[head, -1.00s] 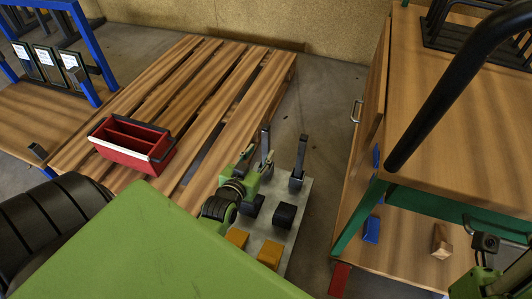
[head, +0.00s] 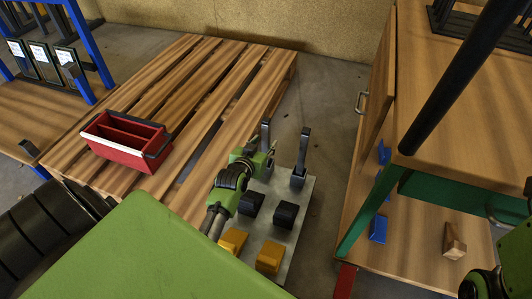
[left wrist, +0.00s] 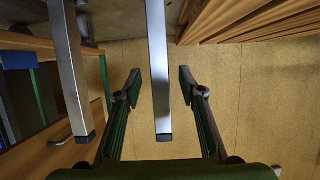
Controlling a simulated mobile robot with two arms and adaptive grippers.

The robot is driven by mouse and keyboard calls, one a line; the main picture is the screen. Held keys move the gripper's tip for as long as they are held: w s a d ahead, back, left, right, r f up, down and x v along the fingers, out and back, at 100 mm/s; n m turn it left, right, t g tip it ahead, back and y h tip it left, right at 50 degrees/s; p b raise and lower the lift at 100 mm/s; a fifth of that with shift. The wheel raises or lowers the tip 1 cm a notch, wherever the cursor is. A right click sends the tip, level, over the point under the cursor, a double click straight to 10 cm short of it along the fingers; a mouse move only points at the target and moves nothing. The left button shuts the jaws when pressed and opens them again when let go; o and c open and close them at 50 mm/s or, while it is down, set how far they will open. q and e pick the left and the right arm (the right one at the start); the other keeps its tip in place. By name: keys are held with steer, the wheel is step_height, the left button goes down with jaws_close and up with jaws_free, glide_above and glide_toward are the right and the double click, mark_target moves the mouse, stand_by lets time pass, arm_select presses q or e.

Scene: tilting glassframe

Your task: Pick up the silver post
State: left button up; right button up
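Two silver posts stand upright on a grey metal base plate (head: 283,222) on the floor. The left post (head: 266,134) is by my left gripper (head: 262,158), and the right post (head: 302,158) stands apart from it. In the left wrist view my left gripper (left wrist: 159,86) is open, with its two fingers apart. One silver post (left wrist: 158,70) lies between the fingers in the picture, its dark end near the palm; no contact shows. The other post (left wrist: 70,75) is outside the fingers, to the left. My right gripper's fingers are not visible.
Black blocks (head: 286,214) and yellow blocks (head: 270,257) sit on the plate. A wooden pallet (head: 215,85) with a red box (head: 127,140) is to the left. A wooden workbench (head: 470,110) with green legs stands to the right.

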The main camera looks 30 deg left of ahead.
arm_select(q)
steer(key=shift+b+x, duration=0.6)
steer(key=shift+x, duration=0.8)
jaws_close()
steer(key=shift+r, duration=0.1)
